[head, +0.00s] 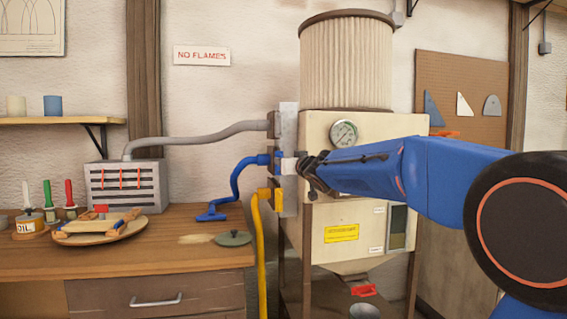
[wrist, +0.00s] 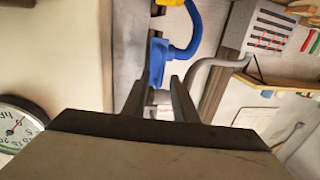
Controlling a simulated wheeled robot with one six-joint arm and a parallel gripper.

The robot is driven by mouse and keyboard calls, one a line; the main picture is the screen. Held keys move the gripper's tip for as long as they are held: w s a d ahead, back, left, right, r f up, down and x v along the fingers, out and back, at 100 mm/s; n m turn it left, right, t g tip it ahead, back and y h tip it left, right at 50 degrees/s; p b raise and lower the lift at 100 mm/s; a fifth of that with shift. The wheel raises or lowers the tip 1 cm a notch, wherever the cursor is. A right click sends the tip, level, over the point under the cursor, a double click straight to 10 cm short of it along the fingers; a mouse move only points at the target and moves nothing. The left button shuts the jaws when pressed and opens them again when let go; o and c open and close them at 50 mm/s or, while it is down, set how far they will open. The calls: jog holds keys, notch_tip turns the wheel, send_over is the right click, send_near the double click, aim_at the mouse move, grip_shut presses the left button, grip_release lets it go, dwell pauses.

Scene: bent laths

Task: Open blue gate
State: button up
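The blue gate (head: 277,162) sits on the upright grey manifold at the left side of the cream machine, where the blue hose joins. In the wrist view the blue gate (wrist: 157,62) shows just beyond the fingertips, with its blue hose curving off to the right. My gripper (head: 304,165) is just right of the gate in the head view, beside a pale block there. In the wrist view my gripper (wrist: 158,88) has its two fingers apart, with a gap between them. Whether the fingers touch the gate cannot be told.
A grey hose (head: 200,139) joins above the blue one and a yellow hose (head: 261,250) below. The pressure gauge (head: 343,134) is on the machine's front. The wooden workbench (head: 110,260) stands at left with a grey vented box (head: 125,186).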

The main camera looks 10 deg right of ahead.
jog(key=shift+w+a, duration=0.1)
jog(key=shift+w, duration=0.45)
grip_shut()
dwell(1.1)
